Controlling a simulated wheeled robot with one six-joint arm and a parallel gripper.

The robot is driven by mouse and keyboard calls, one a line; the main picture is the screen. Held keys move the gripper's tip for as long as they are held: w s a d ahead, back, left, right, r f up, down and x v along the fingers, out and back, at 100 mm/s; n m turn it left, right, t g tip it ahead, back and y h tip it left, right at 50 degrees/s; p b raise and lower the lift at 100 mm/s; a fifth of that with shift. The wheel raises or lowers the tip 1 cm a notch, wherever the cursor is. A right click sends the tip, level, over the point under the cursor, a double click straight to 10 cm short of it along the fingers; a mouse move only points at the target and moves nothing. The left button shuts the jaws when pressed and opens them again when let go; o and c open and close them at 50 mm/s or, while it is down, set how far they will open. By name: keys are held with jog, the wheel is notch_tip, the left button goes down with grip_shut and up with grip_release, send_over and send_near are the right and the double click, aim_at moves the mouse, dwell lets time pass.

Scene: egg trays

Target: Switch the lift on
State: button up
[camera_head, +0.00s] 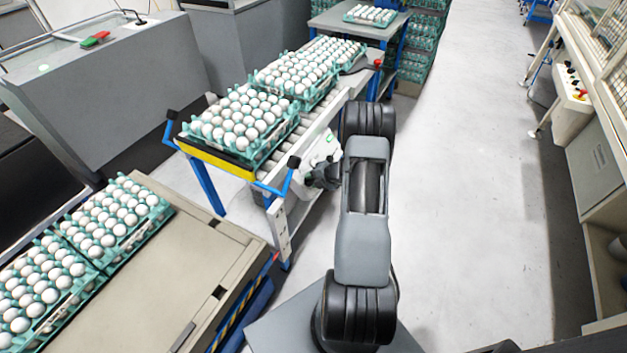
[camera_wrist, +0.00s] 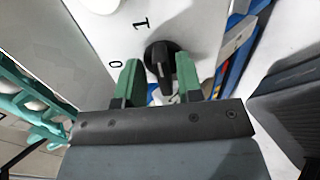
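The black rotary switch (camera_wrist: 162,56) sits on a white panel (camera_wrist: 100,35) with the marks 0 and 1 in the wrist view. I cannot tell for sure which mark it points at. My gripper (camera_wrist: 158,62) is open, with one green finger on each side of the knob and gaps between. Whether the fingers reach around the knob or stop just short is unclear. In the head view my gripper (camera_head: 322,178) is at the white box (camera_head: 322,147) on the side of the roller table (camera_head: 292,146); the switch is hidden there.
Egg trays (camera_head: 240,125) stand on the roller table, with blue handles at its near end. More egg trays (camera_head: 110,215) lie on a beige platform at lower left. The floor (camera_head: 465,190) to the right is clear, up to a control panel (camera_head: 573,85) and shelving.

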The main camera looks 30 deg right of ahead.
jog(key=p+v, duration=0.6)
jog(key=v, duration=0.2)
jog(key=shift+s, duration=0.3)
